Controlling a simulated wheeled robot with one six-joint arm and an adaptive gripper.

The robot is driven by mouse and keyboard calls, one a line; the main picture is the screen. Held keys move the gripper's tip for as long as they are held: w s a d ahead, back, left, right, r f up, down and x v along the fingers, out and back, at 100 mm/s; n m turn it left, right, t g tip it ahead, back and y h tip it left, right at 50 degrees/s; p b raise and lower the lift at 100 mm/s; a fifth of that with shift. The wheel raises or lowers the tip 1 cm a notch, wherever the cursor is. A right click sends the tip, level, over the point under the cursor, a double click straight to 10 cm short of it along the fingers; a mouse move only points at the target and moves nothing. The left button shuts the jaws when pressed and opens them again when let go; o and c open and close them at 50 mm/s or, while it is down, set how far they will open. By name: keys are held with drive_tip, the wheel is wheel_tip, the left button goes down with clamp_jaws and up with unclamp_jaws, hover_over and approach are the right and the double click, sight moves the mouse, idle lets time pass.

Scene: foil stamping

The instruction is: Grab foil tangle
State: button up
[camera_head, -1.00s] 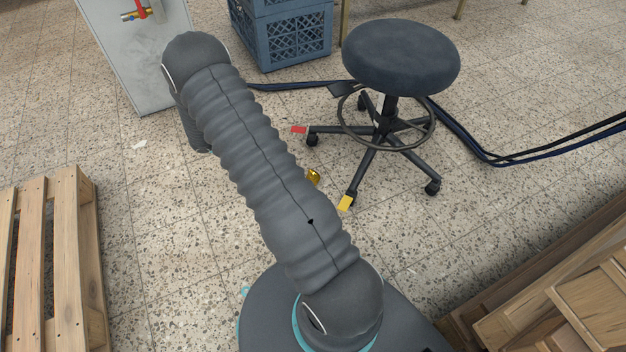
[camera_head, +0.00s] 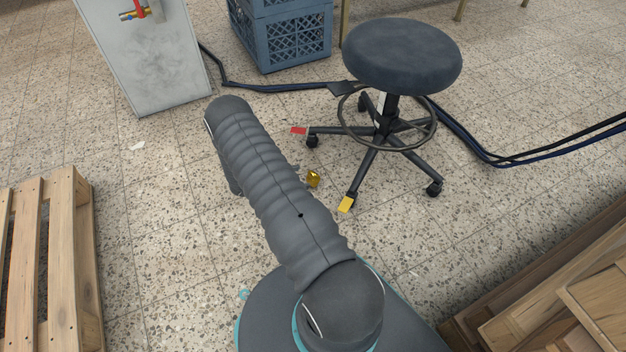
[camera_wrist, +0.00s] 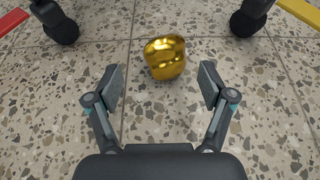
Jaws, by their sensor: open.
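The foil tangle (camera_wrist: 165,58) is a small, shiny gold lump on the speckled tile floor. In the wrist view it lies just beyond the fingertips, near the middle between them. My gripper (camera_wrist: 162,85) is open and empty, with a finger on each side and clear floor between them. In the head view the foil tangle (camera_head: 313,178) lies just right of my arm, near the stool's yellow-tipped foot. My gripper is mostly hidden behind my arm there; only a small bit shows beside the foil.
A dark round stool (camera_head: 402,58) stands close behind, its casters (camera_wrist: 62,30) flanking the foil. Cables (camera_head: 480,150) run across the floor. A blue crate (camera_head: 290,40) and a grey cabinet (camera_head: 160,65) stand at the back. Wooden pallets (camera_head: 75,260) are left, wooden boards (camera_head: 560,290) right.

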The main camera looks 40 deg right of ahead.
sight(319, 177)
drive_tip(key=x, duration=0.2)
drive_tip(key=shift+s+d+f, duration=0.1)
drive_tip(key=shift+d+f, duration=0.05)
drive_tip(key=shift+d, duration=0.15)
drive_tip(key=shift+s+b+x, duration=0.15)
drive_tip(key=shift+x, duration=1.15)
drive_tip(key=shift+s+b+x, duration=0.15)
drive_tip(key=shift+s+x, duration=0.05)
drive_tip(key=shift+x, duration=1.15)
drive_tip(key=c, duration=0.8)
drive_tip(key=shift+c, duration=0.2)
